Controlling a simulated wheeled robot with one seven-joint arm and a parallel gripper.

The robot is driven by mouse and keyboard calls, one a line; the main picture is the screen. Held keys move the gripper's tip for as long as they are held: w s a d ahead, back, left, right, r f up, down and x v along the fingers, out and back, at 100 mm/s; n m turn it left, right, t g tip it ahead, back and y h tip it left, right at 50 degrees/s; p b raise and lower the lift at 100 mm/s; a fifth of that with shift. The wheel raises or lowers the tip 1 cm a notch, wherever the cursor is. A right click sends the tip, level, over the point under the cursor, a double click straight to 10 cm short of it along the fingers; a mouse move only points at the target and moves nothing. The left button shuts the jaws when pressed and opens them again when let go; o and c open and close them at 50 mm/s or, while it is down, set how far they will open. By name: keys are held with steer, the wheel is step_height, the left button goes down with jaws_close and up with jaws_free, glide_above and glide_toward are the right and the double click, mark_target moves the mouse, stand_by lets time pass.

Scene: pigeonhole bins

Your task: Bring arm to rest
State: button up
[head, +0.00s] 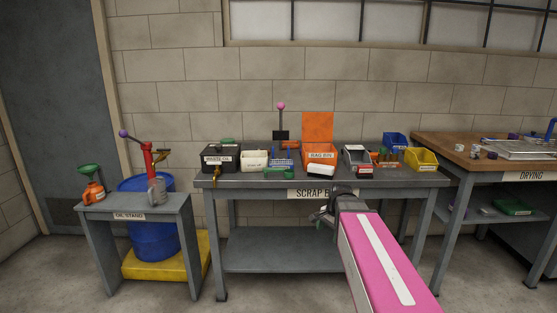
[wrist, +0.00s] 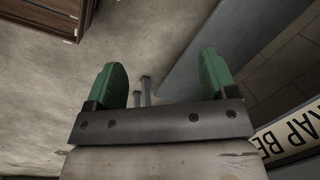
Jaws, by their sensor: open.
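My arm, pink with a white stripe, reaches forward from the lower right in the head view. My gripper (head: 322,217) is in front of the scrap bench (head: 345,182), near its sign, and looks small and partly hidden by my own wrist. In the wrist view, my gripper (wrist: 164,82) shows two green fingers spread wide apart with nothing between them. Concrete floor lies beyond the fingers, and part of the bench sign (wrist: 292,132) shows at the lower right.
The scrap bench carries a black waste oil box (head: 220,160), an orange rag bin (head: 319,155) and a yellow bin (head: 421,160). The oil stand (head: 130,205) and a blue drum (head: 155,240) are at the left. The drying table (head: 480,160) is at the right.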

steer(key=s+f+n+h, duration=0.1)
steer(key=s+f+n, duration=0.9)
steer(key=f, duration=0.1)
steer(key=shift+s+a+f+g+h, duration=0.15)
steer(key=shift+s+a+g+h, duration=0.15)
steer(key=shift+g+h, duration=0.1)
